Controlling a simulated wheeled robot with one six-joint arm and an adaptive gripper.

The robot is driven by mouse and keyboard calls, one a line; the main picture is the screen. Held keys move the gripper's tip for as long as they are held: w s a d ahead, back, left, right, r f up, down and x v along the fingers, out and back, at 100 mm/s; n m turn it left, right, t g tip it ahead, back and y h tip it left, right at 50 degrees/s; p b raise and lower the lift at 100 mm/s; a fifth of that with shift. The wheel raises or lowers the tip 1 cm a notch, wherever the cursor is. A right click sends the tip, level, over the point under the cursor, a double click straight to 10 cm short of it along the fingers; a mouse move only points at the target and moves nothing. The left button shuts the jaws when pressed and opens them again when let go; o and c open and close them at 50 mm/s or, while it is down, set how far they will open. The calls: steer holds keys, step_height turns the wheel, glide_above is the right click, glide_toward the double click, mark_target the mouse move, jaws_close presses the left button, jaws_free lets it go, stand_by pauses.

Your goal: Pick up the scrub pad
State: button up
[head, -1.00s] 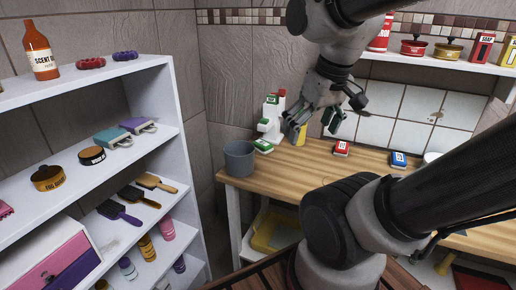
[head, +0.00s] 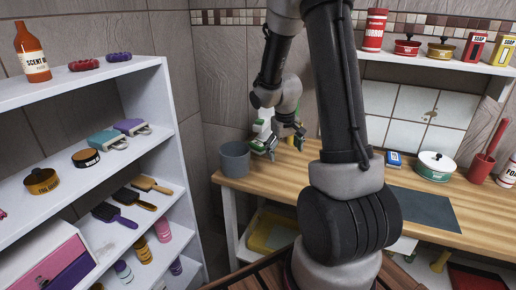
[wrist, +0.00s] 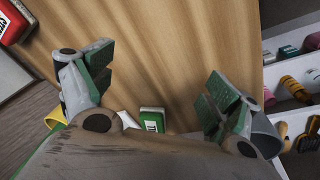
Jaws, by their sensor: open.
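A small green block with a white label, which looks like the scrub pad (head: 258,147), lies on the wooden counter beside the grey bucket; I cannot read its label. In the wrist view the green block (wrist: 152,115) shows low between my fingers, close to the wrist housing. My gripper (head: 287,144) is over the counter's left part, to the right of the block, pointing down. In the wrist view my gripper (wrist: 160,88) has its green-padded fingers wide apart with bare counter between the tips. It is open and empty.
The grey bucket (head: 235,159) stands at the counter's left end. A red labelled block (wrist: 14,20) lies off to one side. White shelves (head: 160,120) stand at left.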

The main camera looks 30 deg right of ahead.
mark_target(259, 143)
steer(key=w, duration=0.2)
steer(key=w+f+t, duration=0.1)
steer(key=w, duration=0.2)
steer(key=w+f+t, duration=0.1)
steer(key=w, duration=0.2)
steer(key=shift+w+d+f, duration=0.1)
steer(key=shift+d+f, duration=0.05)
steer(key=shift+f, duration=0.05)
steer(key=w+t, duration=0.1)
steer(key=w, duration=0.1)
steer(key=w+r+t, duration=0.1)
steer(key=w, duration=0.1)
steer(key=w+a+r+t, duration=0.1)
steer(key=w, duration=0.1)
steer(key=shift+w+r+y, duration=0.1)
steer(key=shift+r+y, duration=0.1)
steer(key=shift+y, duration=0.2)
steer(key=x, duration=0.7)
steer(key=shift+d, duration=0.1)
steer(key=c, duration=1.4)
steer(key=shift+r, duration=0.2)
